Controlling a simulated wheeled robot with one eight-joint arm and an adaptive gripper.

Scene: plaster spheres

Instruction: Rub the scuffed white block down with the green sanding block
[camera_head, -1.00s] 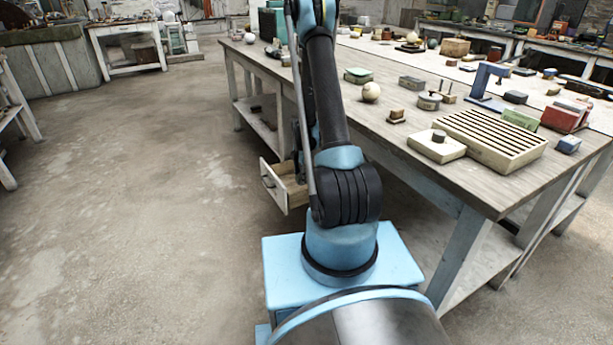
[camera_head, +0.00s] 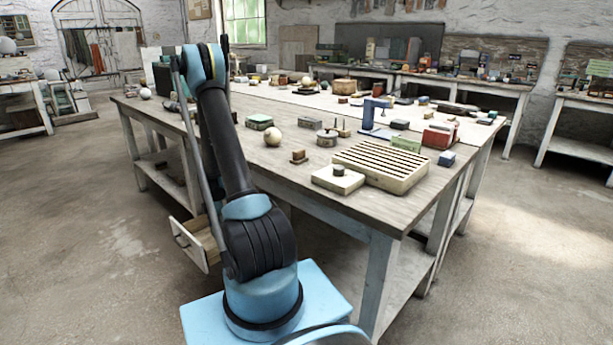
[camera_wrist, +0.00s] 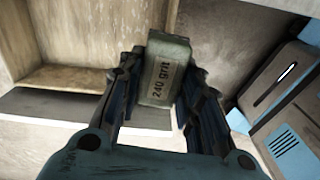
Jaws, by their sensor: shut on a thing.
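In the wrist view my gripper (camera_wrist: 160,75) is shut on a grey-green block marked "240 grit" (camera_wrist: 166,62), which looks like the sanding block. The block stands out between the two dark fingers. In the head view my gripper and the held block are hidden.
A slatted cream tray (camera_head: 365,180) is right of the pale block. A green block (camera_head: 406,144), a blue stand (camera_head: 368,115), a red box (camera_head: 437,136) and a plaster sphere (camera_head: 273,137) stand around. An open drawer (camera_head: 190,243) juts out below the bench.

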